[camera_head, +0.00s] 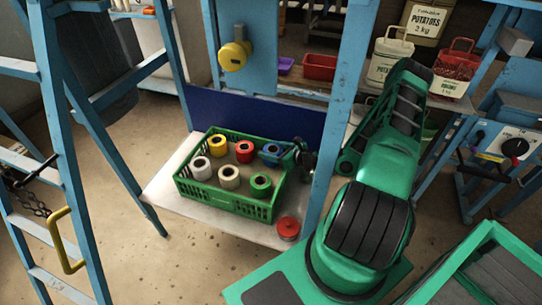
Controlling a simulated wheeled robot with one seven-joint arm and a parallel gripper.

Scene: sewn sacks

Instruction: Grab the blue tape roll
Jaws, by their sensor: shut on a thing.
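The blue tape roll (268,151) is at the back right of a green crate (225,203). My gripper (285,154) comes in from the right over the crate's right side and is shut on the blue roll. The fingers are small and dark here, so their exact hold on the roll is hard to see. The roll still appears to be within the crate.
The crate also holds yellow (217,144), red (244,150), white (201,168), cream (229,177) and green (261,186) rolls. A red roll (288,228) sits outside on the pale shelf (163,190). A blue post (336,110) stands close to my arm.

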